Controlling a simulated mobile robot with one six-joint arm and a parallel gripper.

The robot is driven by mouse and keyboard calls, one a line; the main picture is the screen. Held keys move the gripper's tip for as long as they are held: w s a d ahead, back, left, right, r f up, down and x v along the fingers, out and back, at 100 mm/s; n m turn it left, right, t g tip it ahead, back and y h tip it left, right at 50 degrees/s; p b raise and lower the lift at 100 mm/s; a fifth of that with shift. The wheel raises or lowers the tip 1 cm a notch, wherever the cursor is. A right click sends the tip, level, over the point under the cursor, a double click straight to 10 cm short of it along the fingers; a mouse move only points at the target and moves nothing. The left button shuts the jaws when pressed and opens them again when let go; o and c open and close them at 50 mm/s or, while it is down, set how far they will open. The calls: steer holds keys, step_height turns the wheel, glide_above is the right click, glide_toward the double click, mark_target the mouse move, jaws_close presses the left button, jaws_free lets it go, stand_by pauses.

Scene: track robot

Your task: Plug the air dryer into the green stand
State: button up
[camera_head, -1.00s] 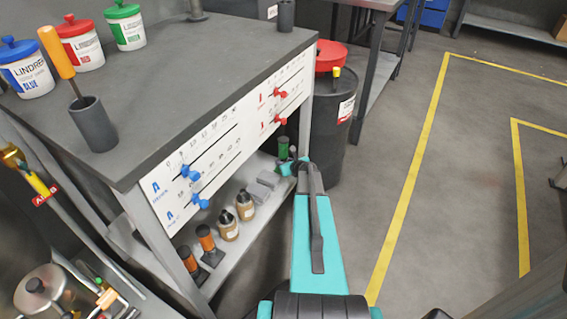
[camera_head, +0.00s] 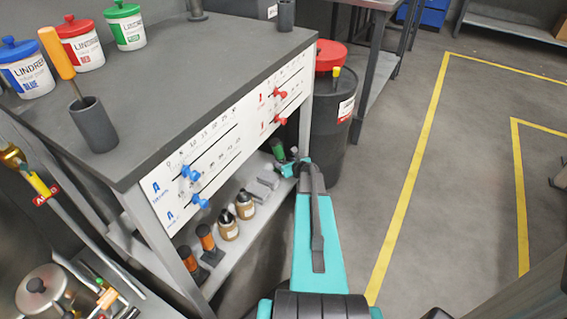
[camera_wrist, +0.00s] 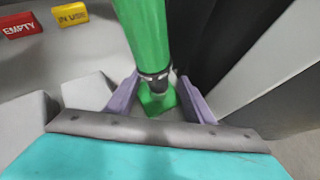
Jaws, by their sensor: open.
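A green cylinder (camera_wrist: 143,32) with a dark band and metal clips at its lower end stands between my fingers in the wrist view. Below the band is a green base piece (camera_wrist: 157,100); I cannot tell whether the two are fully joined. I take the cylinder for the air dryer and the base for the green stand. The cylinder also shows in the head view (camera_head: 278,148), leaning, at the far end of the lower shelf. My gripper (camera_wrist: 158,88) is open, its purple fingers on either side of the band and base. In the head view my gripper (camera_head: 290,168) partly hides the base.
Grey blocks (camera_head: 264,185), brown bottles (camera_head: 228,226) and orange cylinders (camera_head: 205,238) stand along the lower shelf (camera_head: 238,243). The bench top (camera_head: 185,70) overhangs it. A black drum (camera_head: 327,125) stands close behind. Red EMPTY (camera_wrist: 20,25) and yellow IN USE (camera_wrist: 70,13) tags lie nearby. Floor right is clear.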

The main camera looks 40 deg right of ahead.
steer(key=p+v, duration=0.2)
steer(key=v, duration=1)
steer(key=shift+s, duration=0.2)
stand_by(0.9)
